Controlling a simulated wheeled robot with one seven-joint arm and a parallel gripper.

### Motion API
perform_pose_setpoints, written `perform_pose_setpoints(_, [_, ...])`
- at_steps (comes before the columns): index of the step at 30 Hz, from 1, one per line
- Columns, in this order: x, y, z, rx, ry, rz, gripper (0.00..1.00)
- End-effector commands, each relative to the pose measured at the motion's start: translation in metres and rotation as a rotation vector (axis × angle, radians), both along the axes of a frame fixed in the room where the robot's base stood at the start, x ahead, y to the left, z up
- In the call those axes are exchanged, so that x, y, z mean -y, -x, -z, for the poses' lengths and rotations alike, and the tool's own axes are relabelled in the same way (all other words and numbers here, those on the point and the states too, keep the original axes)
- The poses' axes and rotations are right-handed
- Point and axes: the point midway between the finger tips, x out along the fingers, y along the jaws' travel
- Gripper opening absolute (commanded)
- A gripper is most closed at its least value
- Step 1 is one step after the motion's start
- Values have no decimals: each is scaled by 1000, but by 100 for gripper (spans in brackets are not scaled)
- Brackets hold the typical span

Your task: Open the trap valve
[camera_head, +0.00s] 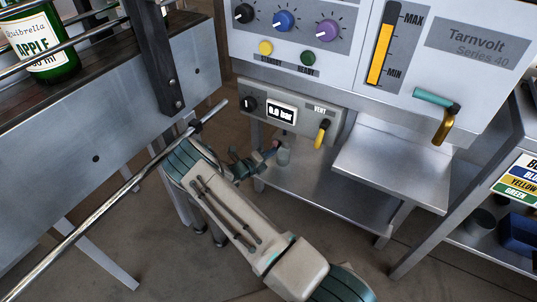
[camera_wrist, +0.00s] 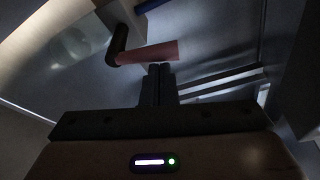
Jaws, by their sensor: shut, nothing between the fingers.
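In the wrist view a valve lever with a dull red grip (camera_wrist: 148,53) and a black elbow (camera_wrist: 116,42) reaches across the upper middle; I take it for the trap valve. My gripper (camera_wrist: 160,68) is shut and empty, its fingertips right at the lower edge of the red grip. I cannot tell whether they touch it. My wrist and the shadow hide most of the valve there.
Above are the display (camera_head: 281,113) reading 0.0 bar and the yellow vent lever (camera_head: 322,134). A conveyor with a green bottle (camera_head: 40,45) and a steel rail (camera_head: 120,192) lie left.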

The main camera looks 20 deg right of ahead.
Motion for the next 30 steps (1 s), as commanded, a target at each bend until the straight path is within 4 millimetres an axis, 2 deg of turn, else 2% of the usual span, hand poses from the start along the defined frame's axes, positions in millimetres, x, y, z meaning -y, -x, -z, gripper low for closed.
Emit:
perform_pose_setpoints(1, [2,-4,-5,9,5,-2,0])
perform_pose_setpoints(20, [-2,-3,-4,7,4,-7,0])
perform_pose_setpoints(23, [-1,3,-5,5,4,-8,0])
perform_pose_setpoints(28, [5,24,-5,3,8,-11,0])
perform_pose_setpoints(30, [-15,30,-4,8,4,-17,0])
